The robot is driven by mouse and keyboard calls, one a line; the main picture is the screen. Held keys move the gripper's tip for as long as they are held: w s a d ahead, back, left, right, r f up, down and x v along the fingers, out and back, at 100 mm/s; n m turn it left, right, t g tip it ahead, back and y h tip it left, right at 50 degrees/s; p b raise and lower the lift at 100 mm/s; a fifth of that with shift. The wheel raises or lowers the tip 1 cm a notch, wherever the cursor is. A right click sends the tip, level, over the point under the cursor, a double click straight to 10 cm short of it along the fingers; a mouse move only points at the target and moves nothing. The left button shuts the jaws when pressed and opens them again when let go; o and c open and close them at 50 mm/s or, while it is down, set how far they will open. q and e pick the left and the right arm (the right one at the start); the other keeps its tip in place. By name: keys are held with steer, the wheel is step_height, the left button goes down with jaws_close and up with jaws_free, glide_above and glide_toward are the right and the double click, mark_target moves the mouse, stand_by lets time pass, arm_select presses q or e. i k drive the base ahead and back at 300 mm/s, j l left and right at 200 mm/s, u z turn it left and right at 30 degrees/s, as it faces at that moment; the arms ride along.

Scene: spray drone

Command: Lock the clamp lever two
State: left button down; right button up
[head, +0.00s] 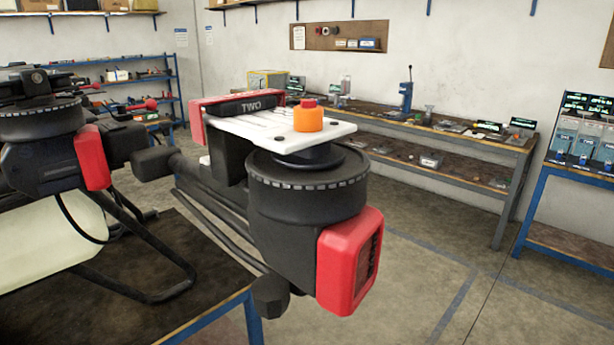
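A black bar lettered "TWO" (251,105) lies at the back of a white plate (262,127) on the near drone arm. A red part (203,124) shows behind and left of this bar; I cannot tell for sure whether it is the clamp lever or whether it is locked. An orange block with a red top (308,119) stands upright at the plate's right end. Below the plate are a round black motor (307,195) and a red block (349,260). Neither of my grippers is in view, and nothing touches these parts.
Another black drone motor (40,119) with a red block (92,157) is at left. A pale tank (40,245) and black tubes lie above a dark table (140,315). A workbench (450,140) with tools lines the back wall. The floor at right is clear.

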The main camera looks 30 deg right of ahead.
mark_target(151, 105)
steer(key=l+u, duration=0.5)
steer(key=l, duration=1.4)
